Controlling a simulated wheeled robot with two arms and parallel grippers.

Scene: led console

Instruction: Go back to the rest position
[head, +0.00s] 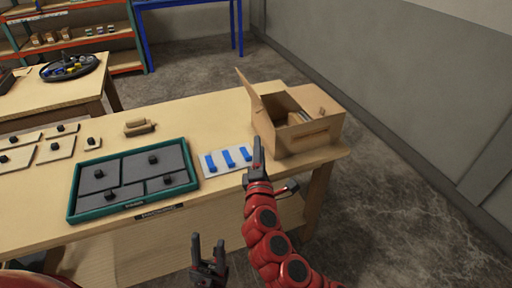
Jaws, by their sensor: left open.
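My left gripper (208,242) is low in the head view, in front of the table's front edge. Its two fingers point up, stand apart and hold nothing. My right gripper (257,154) is at the end of the red arm, at the right edge of a white panel (212,174) with blue pieces (228,158) on it. I see its fingers nearly edge-on, so their gap does not show. I cannot tell whether it touches the panel.
An open cardboard box (318,128) stands at the table's right end. A teal tray (73,194) with dark knobbed plates lies left of the white panel. Wooden knobbed plates (56,150) lie further left. Clear floor (400,210) shows at right.

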